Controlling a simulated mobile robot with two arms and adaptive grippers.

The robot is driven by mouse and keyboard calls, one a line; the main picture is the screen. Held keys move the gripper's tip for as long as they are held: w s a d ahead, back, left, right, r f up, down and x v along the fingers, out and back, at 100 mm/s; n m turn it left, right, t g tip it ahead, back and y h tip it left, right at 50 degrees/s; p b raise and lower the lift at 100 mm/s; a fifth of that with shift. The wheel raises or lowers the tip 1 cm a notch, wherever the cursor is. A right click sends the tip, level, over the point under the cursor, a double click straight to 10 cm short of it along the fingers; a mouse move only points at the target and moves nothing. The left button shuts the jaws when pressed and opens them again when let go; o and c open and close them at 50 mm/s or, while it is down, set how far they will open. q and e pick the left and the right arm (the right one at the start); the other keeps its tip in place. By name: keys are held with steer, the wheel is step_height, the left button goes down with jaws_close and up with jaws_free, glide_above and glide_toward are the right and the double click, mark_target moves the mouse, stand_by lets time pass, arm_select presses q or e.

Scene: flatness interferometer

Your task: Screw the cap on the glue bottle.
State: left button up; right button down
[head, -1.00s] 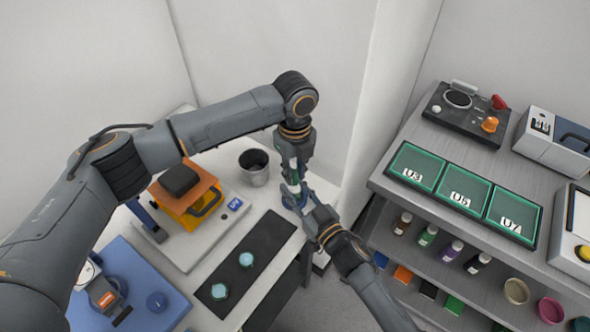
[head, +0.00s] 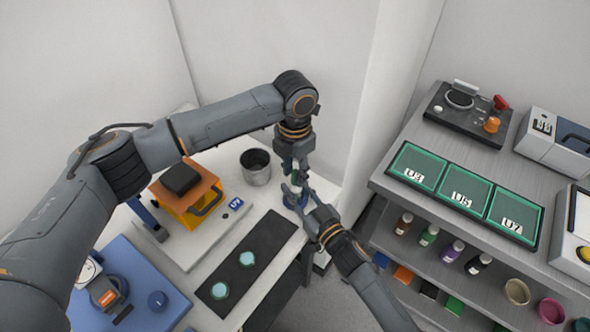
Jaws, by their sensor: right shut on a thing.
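My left gripper (head: 296,173) points straight down over the back right corner of the white table. My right gripper (head: 296,194) reaches in from the lower right, just below it, and is shut on the small glue bottle (head: 296,184). Only a sliver of the bottle, with a greenish part, shows between the two grippers. The cap is not clearly visible; the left gripper's fingers cover the bottle's top. I cannot tell whether the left fingers are closed on the cap or apart from it.
A metal cup (head: 256,168) stands close left of the grippers. A black mat (head: 236,282) with two pale discs lies in front. An orange device (head: 187,203) stands further left. The shelf (head: 400,197) on the right holds several small bottles and green trays.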

arm_select(q)
steer(key=shift+o, duration=0.4)
step_height(320, 180, up, 12)
stand_by(0.4)
arm_select(e)
steer(key=c, duration=1)
jaws_free()
steer(key=shift+o, duration=0.2)
steer(key=shift+s+d, duration=0.1)
steer(key=v, duration=1.1)
steer(key=shift+s+d, duration=0.25)
steer(key=shift+s, duration=0.05)
